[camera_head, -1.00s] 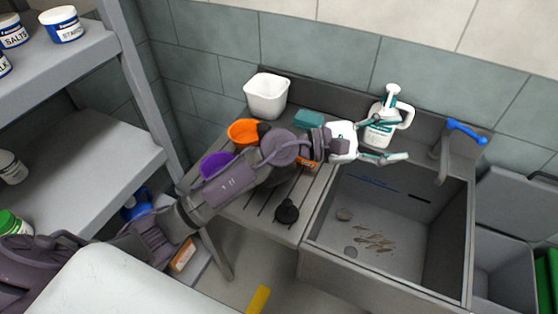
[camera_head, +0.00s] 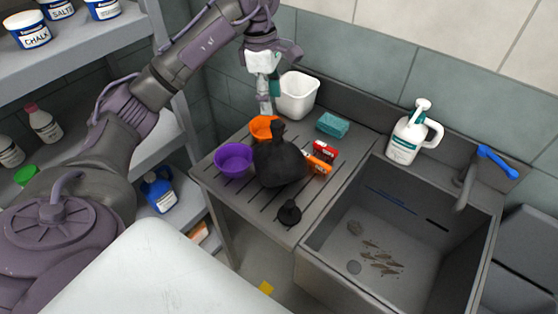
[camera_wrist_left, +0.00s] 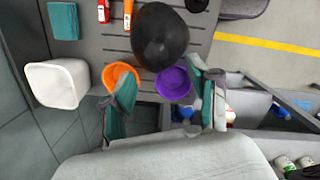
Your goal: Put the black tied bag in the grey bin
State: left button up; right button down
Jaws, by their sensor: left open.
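The black tied bag (camera_head: 278,165) stands on the ribbed drainboard left of the sink, its knot upward. It also shows in the left wrist view (camera_wrist_left: 160,38), just beyond the fingertips. My left gripper (camera_head: 266,98) is open and empty, above and behind the bag near the white tub. Its two teal-padded fingers (camera_wrist_left: 163,75) are spread apart and do not touch the bag. A grey bin with a raised lid (camera_head: 528,240) appears partly at the right edge, beyond the sink; its inside is mostly cut off. My right gripper is not in view.
A pump bottle (camera_head: 408,135) and tap (camera_head: 468,185) stand behind the sink (camera_head: 345,270).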

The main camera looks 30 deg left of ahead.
aim_at(278, 131)
pick_arm(q)
jog(key=f, duration=0.5)
jog(key=shift+w+d+f+p, duration=0.1)
jog(key=shift+w+d+p, duration=0.05)
jog(key=shift+d+p, duration=0.2)
jog(key=shift+d+f+p, duration=0.1)
jog(key=shift+f+p, duration=0.3)
jog(key=shift+f, duration=0.1)
jog(key=f, duration=0.1)
jog(key=f+p, duration=0.2)
jog(key=shift+w+d+f, duration=0.25)
jog(key=shift+w+f, duration=0.05)
jog(key=shift+f, duration=0.5)
grip_shut()
jog(key=shift+r, duration=0.1)
